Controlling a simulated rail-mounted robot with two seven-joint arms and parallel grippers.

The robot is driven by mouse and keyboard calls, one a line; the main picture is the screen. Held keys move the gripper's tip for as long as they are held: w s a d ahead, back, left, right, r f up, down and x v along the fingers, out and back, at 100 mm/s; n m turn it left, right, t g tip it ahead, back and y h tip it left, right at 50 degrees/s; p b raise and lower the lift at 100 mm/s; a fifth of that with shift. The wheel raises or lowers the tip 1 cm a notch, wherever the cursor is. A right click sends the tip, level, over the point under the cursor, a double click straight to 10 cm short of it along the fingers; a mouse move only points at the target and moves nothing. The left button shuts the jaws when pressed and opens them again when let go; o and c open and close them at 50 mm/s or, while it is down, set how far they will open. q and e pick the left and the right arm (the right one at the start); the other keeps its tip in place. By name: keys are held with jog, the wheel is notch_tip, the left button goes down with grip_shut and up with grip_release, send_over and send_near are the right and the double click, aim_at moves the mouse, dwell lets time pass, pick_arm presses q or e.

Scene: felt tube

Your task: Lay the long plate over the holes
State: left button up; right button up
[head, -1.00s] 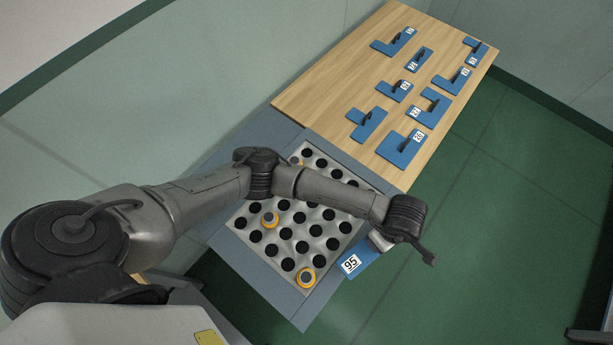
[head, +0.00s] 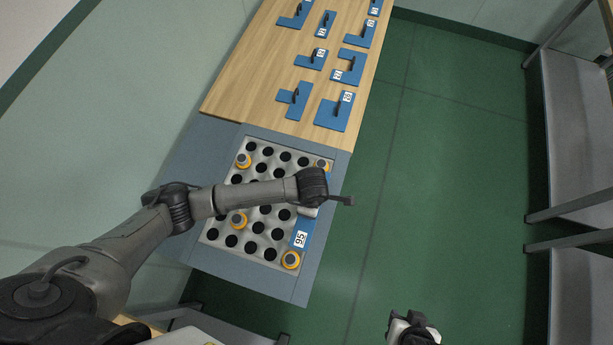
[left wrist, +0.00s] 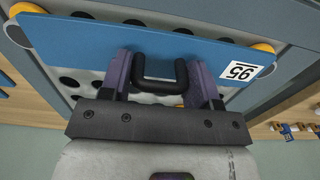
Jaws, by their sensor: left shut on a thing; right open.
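The long blue plate, marked 95, (head: 301,238) lies along the right side of the perforated board (head: 212,235), between two orange-ringed knobs. In the left wrist view the plate (left wrist: 90,45) spans between an orange ring at each end, with dark holes showing on both sides of it. Whether it rests on the board or hovers just above, I cannot tell. My left gripper (left wrist: 160,72) is shut on the plate's black handle (left wrist: 160,86); in the head view my arm hides the grip. My right gripper (head: 414,332) is open, low over the floor, apart from the board.
Orange-ringed knobs stand on the board at upper left (head: 243,161), upper right (head: 323,165), left of centre (head: 238,221) and lower right (head: 290,260). Several other blue handled plates (head: 334,115) lie on the wooden table (head: 240,90) behind. Green floor is clear to the right.

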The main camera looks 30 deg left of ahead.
pick_arm(q)
jog(key=shift+a+f, duration=0.5)
jog(key=shift+a, duration=0.15)
notch_tip(320, 180, down, 4)
jog(key=shift+s+r, duration=0.1)
jog(key=shift+r, duration=0.1)
jog(key=shift+f, duration=0.1)
jog(key=shift+f, duration=0.15)
jog(key=o, duration=1.1)
